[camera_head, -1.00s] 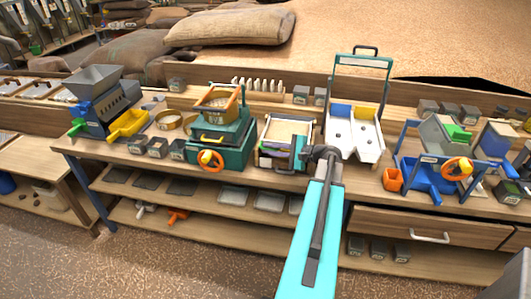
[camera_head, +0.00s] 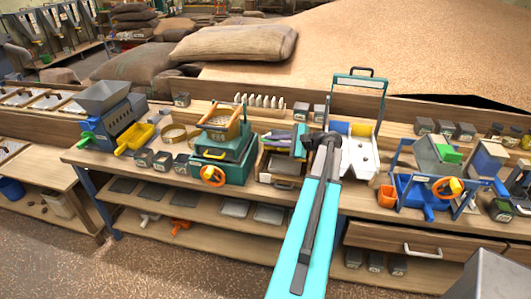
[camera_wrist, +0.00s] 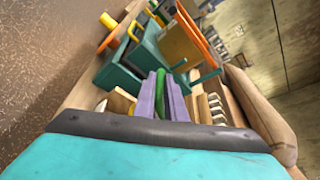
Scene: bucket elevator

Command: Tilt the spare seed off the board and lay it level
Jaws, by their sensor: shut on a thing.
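My gripper (camera_head: 282,139) reaches leftward over a small wooden tray (camera_head: 278,165) on the bench. In the wrist view its two purple fingers (camera_wrist: 161,92) are shut on a narrow green piece (camera_wrist: 160,107). I cannot tell whether this piece is the board's handle or edge. In the head view the fingers and wrist cover most of the tray's top, so the board's tilt cannot be told. No single seed can be made out, and any spare seed is hidden or too small to see.
A teal machine with an orange wheel (camera_head: 213,176) stands close left of the tray. A white two-channel chute (camera_head: 360,157) stands right. A rack of white pegs (camera_head: 262,101) is behind. A blue-framed machine (camera_head: 430,180) is further right.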

